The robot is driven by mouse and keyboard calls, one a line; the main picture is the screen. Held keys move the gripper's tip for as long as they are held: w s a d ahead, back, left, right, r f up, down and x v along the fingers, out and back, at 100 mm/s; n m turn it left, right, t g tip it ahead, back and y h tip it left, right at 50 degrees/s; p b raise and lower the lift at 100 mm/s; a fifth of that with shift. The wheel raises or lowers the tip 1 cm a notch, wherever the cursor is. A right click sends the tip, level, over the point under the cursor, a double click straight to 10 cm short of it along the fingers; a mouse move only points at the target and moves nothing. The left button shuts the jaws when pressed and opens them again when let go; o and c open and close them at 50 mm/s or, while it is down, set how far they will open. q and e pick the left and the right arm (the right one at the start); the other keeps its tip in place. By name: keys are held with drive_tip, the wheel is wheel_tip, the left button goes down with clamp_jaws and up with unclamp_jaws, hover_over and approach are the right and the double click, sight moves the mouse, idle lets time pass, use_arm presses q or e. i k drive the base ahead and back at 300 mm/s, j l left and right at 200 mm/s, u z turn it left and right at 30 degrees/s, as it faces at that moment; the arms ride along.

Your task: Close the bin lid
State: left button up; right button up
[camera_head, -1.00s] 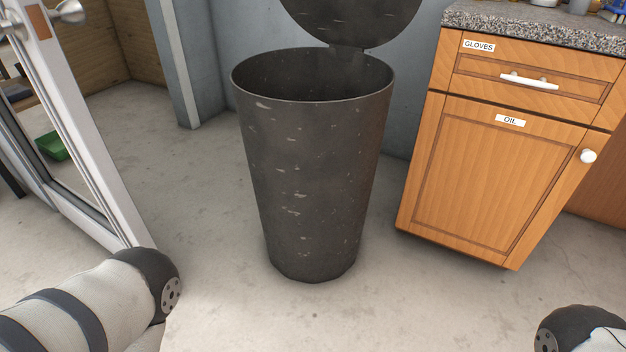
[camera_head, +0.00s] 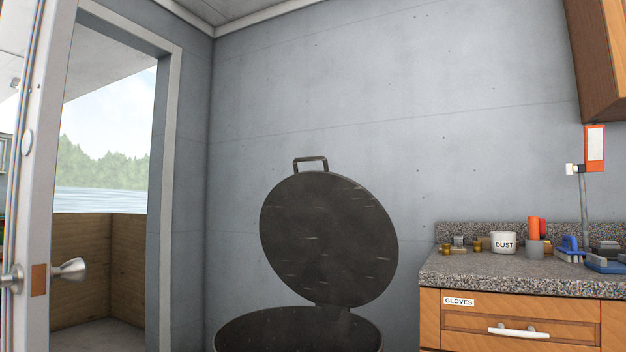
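The dark, scuffed bin (camera_head: 224,337) stands against the grey wall, and only its rim and upper opening show at the bottom of the head view. Its round lid (camera_head: 328,238) is open, tilted up and back, joined to the rear of the rim by a hinge. A small loop handle (camera_head: 310,163) sits at the lid's top edge. Neither of my grippers is in view.
A wooden cabinet (camera_head: 455,325) labelled GLOVES, with a granite counter (camera_head: 480,273), stands right of the bin. Small items and a DUST pot (camera_head: 503,242) sit on it.

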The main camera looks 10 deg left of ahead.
sight(326, 236)
drive_tip(key=i+l+u, duration=0.15)
drive_tip(key=i+l, duration=0.2)
drive_tip(key=i+l+u, duration=0.15)
drive_tip(key=i+l, duration=0.2)
drive_tip(key=l, duration=0.25)
